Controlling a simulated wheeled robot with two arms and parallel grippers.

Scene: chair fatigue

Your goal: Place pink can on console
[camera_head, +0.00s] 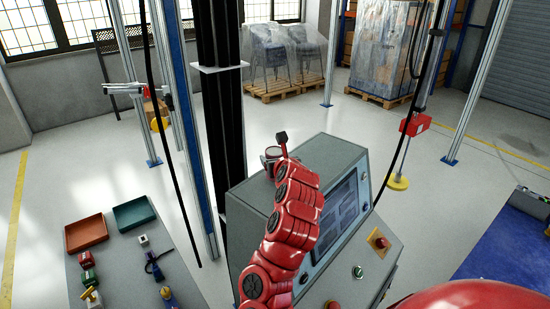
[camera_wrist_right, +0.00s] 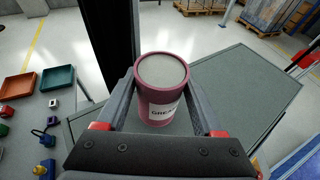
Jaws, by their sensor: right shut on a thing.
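The pink can (camera_wrist_right: 162,84) stands upright between the two fingers of my right gripper (camera_wrist_right: 160,92) in the wrist view. It has a grey lid and a white label with dark letters, partly cut off by the gripper. In the head view the can (camera_head: 273,152) shows small at the end of my red right arm, whose gripper (camera_head: 278,158) is largely hidden. The can is at the flat top of the grey-green console (camera_head: 339,155). I cannot tell whether its base touches that top. My left gripper is not in view.
The console has a sloped screen (camera_head: 338,217) and a red button (camera_head: 379,241). A dark column (camera_head: 222,110) stands close behind it. A table at left holds a red tray (camera_head: 86,233), a teal tray (camera_head: 133,213) and small parts. The console top right of the can is clear.

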